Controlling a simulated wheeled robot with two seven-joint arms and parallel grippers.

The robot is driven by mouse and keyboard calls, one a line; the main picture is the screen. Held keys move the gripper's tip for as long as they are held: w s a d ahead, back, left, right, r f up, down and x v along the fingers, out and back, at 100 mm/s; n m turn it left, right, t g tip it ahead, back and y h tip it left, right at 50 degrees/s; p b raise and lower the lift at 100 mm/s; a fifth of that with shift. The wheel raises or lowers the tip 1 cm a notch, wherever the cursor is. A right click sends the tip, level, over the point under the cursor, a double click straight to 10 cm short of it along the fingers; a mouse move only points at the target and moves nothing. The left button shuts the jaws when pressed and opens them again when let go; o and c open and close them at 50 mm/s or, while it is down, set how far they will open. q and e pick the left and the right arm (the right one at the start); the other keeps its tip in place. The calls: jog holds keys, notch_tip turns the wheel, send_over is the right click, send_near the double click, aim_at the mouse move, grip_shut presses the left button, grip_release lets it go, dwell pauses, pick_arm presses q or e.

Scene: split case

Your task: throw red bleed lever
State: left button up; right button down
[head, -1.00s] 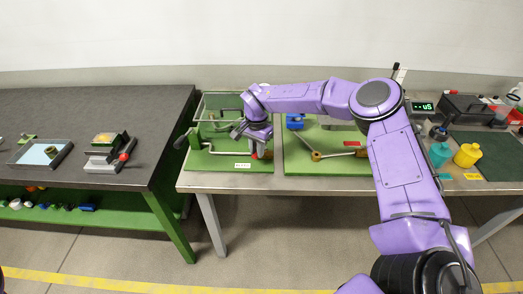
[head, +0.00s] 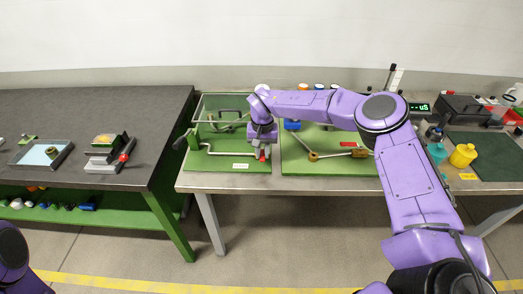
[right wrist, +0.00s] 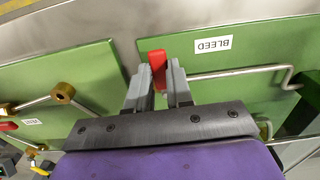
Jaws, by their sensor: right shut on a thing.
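The red bleed lever's grip (right wrist: 158,68) stands between the two grey fingers of my right gripper (right wrist: 160,88) in the right wrist view, and the fingers are shut on it. In the head view the red grip (head: 264,154) shows below my right gripper (head: 263,147), near the board's front right corner. The lever's lower part is hidden by the gripper. My left gripper is out of view; only a purple part of my left arm shows at the lower left.
The left green board (head: 215,162) carries a bent metal rod (right wrist: 250,73). A second green board (head: 330,168) to the right has a rod with brass joints (head: 313,156) and a red block (head: 348,144). Yellow (head: 462,155) and teal (head: 437,153) containers stand farther right.

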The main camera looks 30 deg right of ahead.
aim_at(262, 155)
jog(key=shift+w+d+r, duration=0.1)
jog(key=shift+w+r, duration=0.05)
jog(key=shift+r, duration=0.05)
jog(key=c, duration=1.2)
grip_release()
jog(key=shift+c, duration=0.2)
jog(key=shift+o, duration=1.2)
jog(key=shift+f, duration=0.15)
jog(key=shift+r, duration=0.4)
notch_tip(262, 155, up, 10)
jog(key=b, duration=0.2)
jog(key=shift+b, duration=0.4)
jog(key=shift+f, duration=0.1)
